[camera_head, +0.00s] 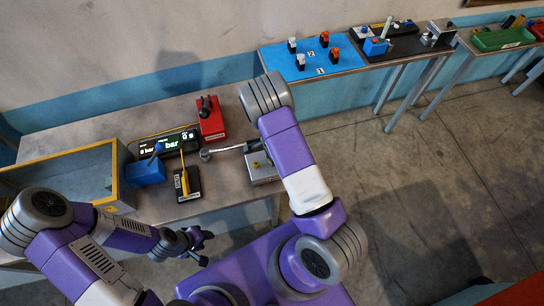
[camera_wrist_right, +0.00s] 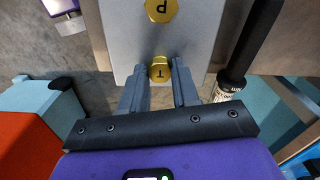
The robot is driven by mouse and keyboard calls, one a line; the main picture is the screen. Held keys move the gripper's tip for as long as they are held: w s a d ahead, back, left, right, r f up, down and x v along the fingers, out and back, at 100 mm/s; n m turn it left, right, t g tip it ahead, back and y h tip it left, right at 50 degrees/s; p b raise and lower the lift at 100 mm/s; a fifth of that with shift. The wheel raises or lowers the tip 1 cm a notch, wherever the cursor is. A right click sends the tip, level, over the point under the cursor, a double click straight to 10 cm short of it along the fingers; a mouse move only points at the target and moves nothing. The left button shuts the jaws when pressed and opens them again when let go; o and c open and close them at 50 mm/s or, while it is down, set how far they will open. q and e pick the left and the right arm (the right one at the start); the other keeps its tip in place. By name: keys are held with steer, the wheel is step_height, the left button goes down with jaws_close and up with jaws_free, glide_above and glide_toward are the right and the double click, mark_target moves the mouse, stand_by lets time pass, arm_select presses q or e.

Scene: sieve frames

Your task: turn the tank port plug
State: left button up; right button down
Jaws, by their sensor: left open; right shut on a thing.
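The tank port plug (camera_wrist_right: 159,71) is a brass hex head marked T, at the near edge of a grey metal block (camera_wrist_right: 125,50) in the right wrist view. My right gripper (camera_wrist_right: 158,78) has one finger on each side of it and is shut on it. A larger brass plug marked P (camera_wrist_right: 161,9) sits farther up the block. In the head view the block (camera_head: 265,175) is partly hidden by my right arm, and my right gripper is hidden there. My left gripper (camera_head: 203,247) is open and empty in front of the bench, away from the block.
On the bench (camera_head: 90,130) are a red block with a black lever (camera_head: 211,120), a black display panel (camera_head: 165,145), a blue box (camera_head: 147,172), a black stand with a yellow bar (camera_head: 188,185) and a yellow-edged tray (camera_head: 118,172). A dark bar (camera_wrist_right: 250,45) passes close right of the block.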

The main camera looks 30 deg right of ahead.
steer(key=shift+m, duration=0.3)
stand_by(0.4)
steer(key=c, duration=0.8)
jaws_free()
step_height(320, 180, up, 8)
steer(key=shift+f+p, duration=0.15)
steer(key=shift+p, duration=0.2)
